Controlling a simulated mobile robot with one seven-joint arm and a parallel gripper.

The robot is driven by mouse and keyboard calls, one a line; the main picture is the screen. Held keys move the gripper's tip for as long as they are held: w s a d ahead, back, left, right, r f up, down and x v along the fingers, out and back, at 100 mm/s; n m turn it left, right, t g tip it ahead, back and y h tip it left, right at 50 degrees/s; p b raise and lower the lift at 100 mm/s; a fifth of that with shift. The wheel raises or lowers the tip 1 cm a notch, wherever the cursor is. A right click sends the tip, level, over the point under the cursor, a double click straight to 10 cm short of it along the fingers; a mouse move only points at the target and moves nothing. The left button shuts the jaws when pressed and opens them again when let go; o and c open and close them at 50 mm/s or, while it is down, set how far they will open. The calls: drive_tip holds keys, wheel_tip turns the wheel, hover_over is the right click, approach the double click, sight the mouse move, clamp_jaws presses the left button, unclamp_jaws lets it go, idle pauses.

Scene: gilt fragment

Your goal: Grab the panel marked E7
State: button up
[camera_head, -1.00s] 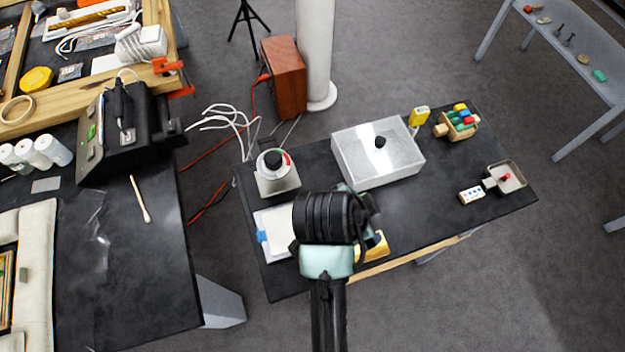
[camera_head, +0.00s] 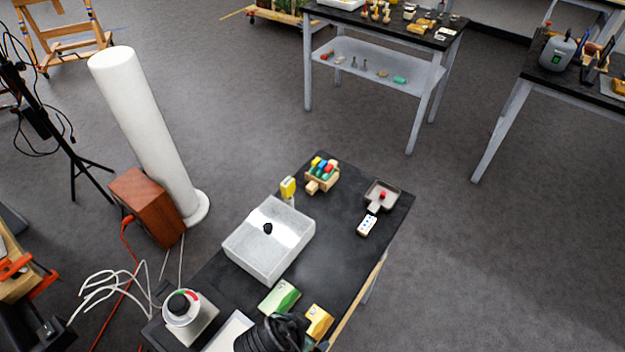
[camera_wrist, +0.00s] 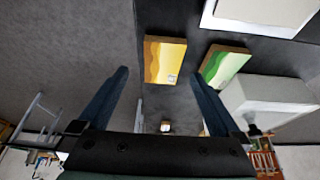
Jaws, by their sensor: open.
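A yellow-gold panel (camera_head: 319,321) lies on the near edge of the black table, and a green panel (camera_head: 279,297) lies to its left. In the wrist view the yellow panel (camera_wrist: 163,58) has wavy bands and a small white label in one corner, too small to read. The green panel (camera_wrist: 224,65) is right of it, with no readable mark. I cannot tell which is E7. My gripper (camera_wrist: 158,77) is open and empty, its fingers framing the yellow panel's lower edge, apart from it. In the head view only my dark wrist shows at the bottom; its fingers are hidden.
A translucent lidded box (camera_head: 268,240) stands behind the panels. A round-knobbed device (camera_head: 183,308) is at the left. A small tray (camera_head: 382,195), a labelled white block (camera_head: 367,225) and a rack of coloured pieces (camera_head: 322,175) occupy the far end. The table's right middle is clear.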

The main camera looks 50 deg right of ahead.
sight(312, 327)
drive_tip(key=shift+w+p+x, duration=0.15)
drive_tip(key=shift+p+x, duration=0.1)
drive_tip(key=shift+x, duration=1)
drive_tip(key=shift+w+p+x, duration=0.1)
drive_tip(key=shift+p+x, duration=0.1)
drive_tip(key=shift+x, duration=1)
drive_tip(key=shift+d, duration=0.1)
drive_tip(key=c, duration=1.3)
drive_tip(key=shift+r, duration=0.1)
drive_tip(key=shift+c, duration=0.2)
